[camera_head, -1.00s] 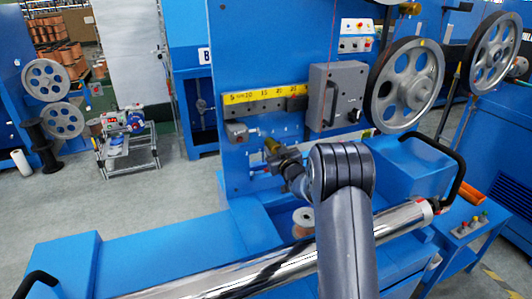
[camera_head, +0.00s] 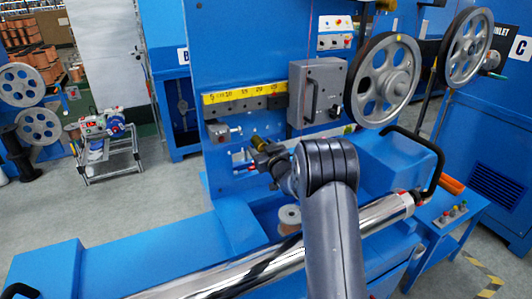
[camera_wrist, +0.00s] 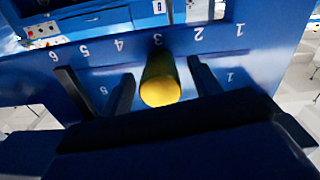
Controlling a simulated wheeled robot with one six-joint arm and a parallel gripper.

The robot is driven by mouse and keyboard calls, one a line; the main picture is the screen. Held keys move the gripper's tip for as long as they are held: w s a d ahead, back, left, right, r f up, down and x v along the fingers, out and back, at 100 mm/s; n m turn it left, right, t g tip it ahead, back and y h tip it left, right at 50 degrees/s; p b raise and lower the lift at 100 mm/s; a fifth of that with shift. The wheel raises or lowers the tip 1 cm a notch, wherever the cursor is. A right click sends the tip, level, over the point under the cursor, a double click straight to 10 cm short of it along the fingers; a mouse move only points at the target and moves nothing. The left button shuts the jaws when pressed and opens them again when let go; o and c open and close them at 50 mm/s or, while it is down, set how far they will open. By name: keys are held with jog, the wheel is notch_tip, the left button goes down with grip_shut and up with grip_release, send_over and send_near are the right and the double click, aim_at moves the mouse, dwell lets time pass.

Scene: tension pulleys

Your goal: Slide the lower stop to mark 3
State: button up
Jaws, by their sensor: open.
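A brass-yellow cylinder (camera_wrist: 160,84), apparently the lower stop, points end-on toward the wrist camera. In that view its far end lies just under the upside-down numeral 3 (camera_wrist: 157,40) on the blue panel (camera_wrist: 210,42). Numerals 1 to 6 run from right to left. My gripper (camera_wrist: 162,92) is open, with one dark finger on each side of the cylinder and gaps visible on both sides. In the head view the brass cylinder (camera_head: 260,143) shows at the tip of my gripper (camera_head: 268,160), partly hidden by it. The marks there are too small to read.
Above the cylinder are a yellow scale strip (camera_head: 245,92) and a grey box with a handle (camera_head: 318,92). A copper spool (camera_head: 289,218) and a shiny roller (camera_head: 370,218) lie below. Large pulleys (camera_head: 385,82) stand at right.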

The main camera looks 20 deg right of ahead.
jog(key=s+d+b, duration=0.1)
jog(key=s+d, duration=0.1)
jog(key=s, duration=0.8)
jog(key=shift+s, duration=0.2)
dwell(0.4)
jog(key=w, duration=0.3)
jog(key=w+a, duration=0.1)
jog(key=w, duration=0.3)
jog(key=w+a+p, duration=0.1)
jog(key=w, duration=0.2)
jog(key=shift+w, duration=0.25)
jog(key=shift+a, duration=0.75)
jog(key=shift+s+r, duration=0.1)
